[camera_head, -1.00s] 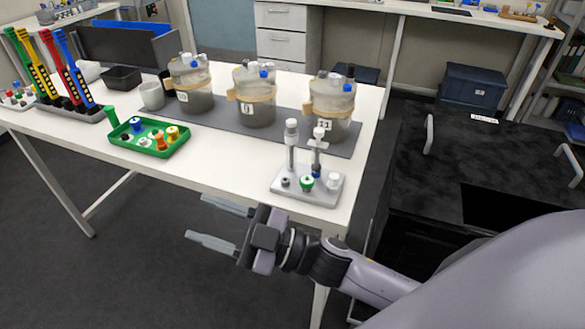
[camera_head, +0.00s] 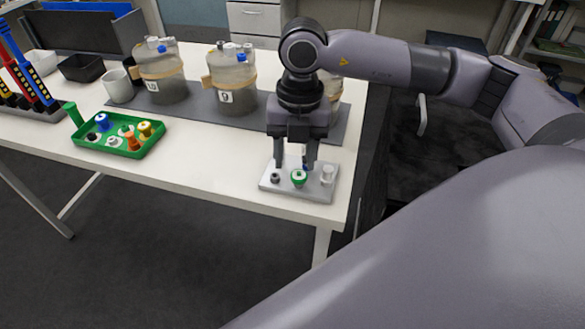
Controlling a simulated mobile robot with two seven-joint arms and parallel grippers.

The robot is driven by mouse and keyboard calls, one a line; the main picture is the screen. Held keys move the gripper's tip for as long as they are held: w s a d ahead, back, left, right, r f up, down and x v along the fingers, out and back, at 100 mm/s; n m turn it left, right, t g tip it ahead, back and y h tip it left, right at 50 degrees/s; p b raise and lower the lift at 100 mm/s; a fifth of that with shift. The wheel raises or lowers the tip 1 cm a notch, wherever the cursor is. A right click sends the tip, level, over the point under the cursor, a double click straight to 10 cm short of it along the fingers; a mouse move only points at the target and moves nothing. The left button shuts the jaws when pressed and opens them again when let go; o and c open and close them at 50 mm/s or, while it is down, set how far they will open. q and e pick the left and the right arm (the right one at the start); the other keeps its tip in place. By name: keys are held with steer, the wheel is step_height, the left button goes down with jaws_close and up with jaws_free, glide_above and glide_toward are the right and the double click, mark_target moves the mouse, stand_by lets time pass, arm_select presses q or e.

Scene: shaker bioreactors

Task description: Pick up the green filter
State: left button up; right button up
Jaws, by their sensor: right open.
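A small green-rimmed piece with a pale middle, which looks like the green filter (camera_head: 298,178), sits at the front of a light grey stand (camera_head: 318,194) near the table's front right edge. My right gripper (camera_head: 295,166) points down over the stand, its fingers open and apart. The fingertips are just behind and above the green piece; I cannot tell whether they touch anything. The gripper hides most of the stand's upright posts. My left gripper is not in view.
The green tray (camera_head: 128,156) holds several coloured caps. Jar-like bioreactors (camera_head: 236,82) stand on a dark grey mat (camera_head: 195,111), one partly behind my right gripper. A white cup (camera_head: 118,86) and a black bin (camera_head: 82,68) are at the left. The table (camera_head: 210,170) is clear between tray and stand.

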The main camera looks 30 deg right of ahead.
mark_target(299, 175)
steer(key=shift+w+d+r+h, duration=0.15)
steer(key=shift+d, duration=0.25)
steer(key=shift+w+d+r+h, duration=0.1)
steer(key=shift+w+d+h, duration=0.05)
steer(key=shift+d, duration=0.2)
steer(key=shift+d+f+m, duration=0.2)
steer(key=shift+m, duration=0.1)
steer(key=f, duration=0.2)
steer(key=f+p, duration=0.1)
steer(key=f, duration=0.3)
steer(key=shift+a+f, duration=0.25)
steer(key=c, duration=0.9)
